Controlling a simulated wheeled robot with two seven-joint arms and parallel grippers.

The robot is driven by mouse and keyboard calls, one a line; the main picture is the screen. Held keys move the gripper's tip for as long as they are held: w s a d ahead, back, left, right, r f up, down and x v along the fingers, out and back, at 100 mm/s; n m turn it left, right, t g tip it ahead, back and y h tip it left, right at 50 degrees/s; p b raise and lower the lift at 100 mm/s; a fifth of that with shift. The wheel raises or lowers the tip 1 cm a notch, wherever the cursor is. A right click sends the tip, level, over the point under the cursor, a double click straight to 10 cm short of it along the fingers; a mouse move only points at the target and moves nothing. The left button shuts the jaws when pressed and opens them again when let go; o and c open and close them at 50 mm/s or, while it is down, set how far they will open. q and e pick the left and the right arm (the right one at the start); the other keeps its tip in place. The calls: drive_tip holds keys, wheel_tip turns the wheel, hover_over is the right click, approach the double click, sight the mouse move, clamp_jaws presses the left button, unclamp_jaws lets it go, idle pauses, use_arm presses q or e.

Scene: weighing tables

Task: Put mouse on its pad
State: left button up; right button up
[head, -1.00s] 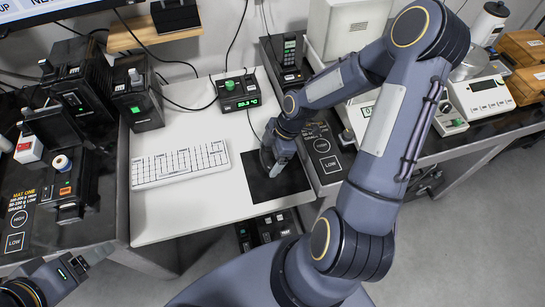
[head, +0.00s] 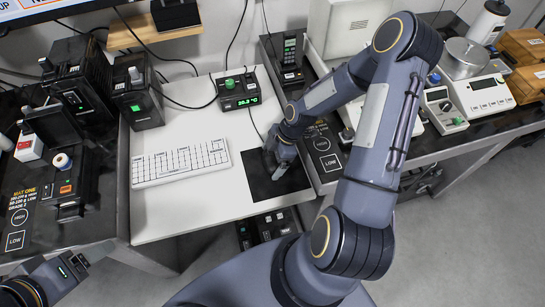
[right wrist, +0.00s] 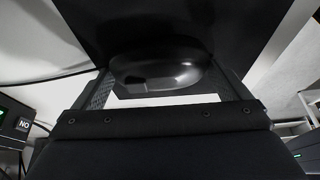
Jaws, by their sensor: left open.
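The black mouse (right wrist: 155,68) shows in the right wrist view between the two fingers of my right gripper (right wrist: 160,85), with its sides against them. In the head view my right gripper (head: 277,168) points down over the black mouse pad (head: 262,190) on the white desk, and it hides the mouse. Whether the mouse touches the pad is hard to tell. The dark pad fills the upper part of the right wrist view. My left gripper (head: 76,266) is open and empty at the lower left of the head view, away from the pad.
A white keyboard (head: 180,163) lies left of the pad. A small device with a green display (head: 239,92) and cable stands behind it. Dark side tables hold boxes at left, and scales (head: 482,88) at right. The desk front is clear.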

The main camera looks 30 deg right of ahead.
drive_tip(key=shift+r, duration=0.1)
drive_tip(key=shift+r+p, duration=0.2)
drive_tip(key=shift+p, duration=0.1)
drive_tip(key=shift+d+r, duration=0.25)
drive_tip(key=shift+r, duration=0.05)
drive_tip(key=v, duration=1.1)
drive_tip(key=s+a+r+m+t+h, duration=0.1)
drive_tip(key=s+a+r+m, duration=0.15)
drive_tip(key=r, duration=0.25)
drive_tip(key=s+a+r+m+h, duration=0.1)
drive_tip(key=s+r+m, duration=0.3)
drive_tip(key=r, duration=0.2)
drive_tip(key=s+a+r+m+t, duration=0.1)
drive_tip(key=s+m, duration=0.2)
drive_tip(key=s+a+r+m+t+y, duration=0.1)
drive_tip(key=s+a+r+m, duration=0.1)
drive_tip(key=s+m, duration=0.2)
drive_tip(key=s+a+r+m+t, duration=0.1)
drive_tip(key=s+a+r+m, duration=0.1)
drive_tip(key=s+m, duration=0.1)
drive_tip(key=shift+s+a+r+m+t+y+b, duration=0.1)
drive_tip(key=shift+s+r+m+t+y+b, duration=0.1)
drive_tip(key=shift+m+t+y+b, duration=0.15)
